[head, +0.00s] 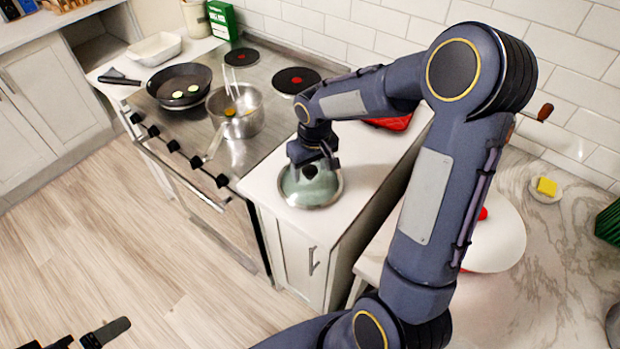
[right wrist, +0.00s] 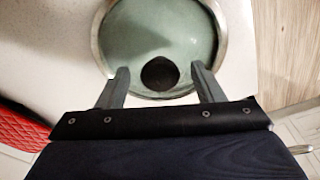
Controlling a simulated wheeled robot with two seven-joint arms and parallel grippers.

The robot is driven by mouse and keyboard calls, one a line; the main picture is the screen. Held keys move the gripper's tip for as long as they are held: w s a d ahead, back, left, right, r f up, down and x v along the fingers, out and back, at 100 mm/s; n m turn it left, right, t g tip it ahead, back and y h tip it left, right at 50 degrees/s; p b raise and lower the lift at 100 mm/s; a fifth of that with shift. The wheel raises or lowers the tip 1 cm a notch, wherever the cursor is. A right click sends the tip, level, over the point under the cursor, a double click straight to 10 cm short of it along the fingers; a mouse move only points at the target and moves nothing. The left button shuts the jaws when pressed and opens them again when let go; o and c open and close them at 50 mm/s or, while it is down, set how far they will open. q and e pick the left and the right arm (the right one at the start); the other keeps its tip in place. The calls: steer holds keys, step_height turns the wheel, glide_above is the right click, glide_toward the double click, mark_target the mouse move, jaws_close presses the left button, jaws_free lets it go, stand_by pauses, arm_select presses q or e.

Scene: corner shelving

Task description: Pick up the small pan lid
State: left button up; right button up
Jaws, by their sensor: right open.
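The small pan lid (head: 311,191) is greenish with a metal rim and lies on the white counter right of the stove. In the right wrist view the lid (right wrist: 150,38) shows from above with its round black knob (right wrist: 159,73). My right gripper (head: 314,160) is directly over the lid. Its two fingers (right wrist: 160,76) are open and stand on either side of the knob, apart from it. Whether the fingertips touch the lid cannot be told. Part of my left gripper (head: 85,338) shows at the bottom left of the head view, well away from the lid.
A red item (head: 392,123) lies behind the lid, partly hidden by my arm. The counter edge is close to the lid's front.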

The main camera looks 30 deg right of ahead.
steer(key=shift+c, duration=0.4)
jaws_close()
steer(key=shift+r, duration=0.1)
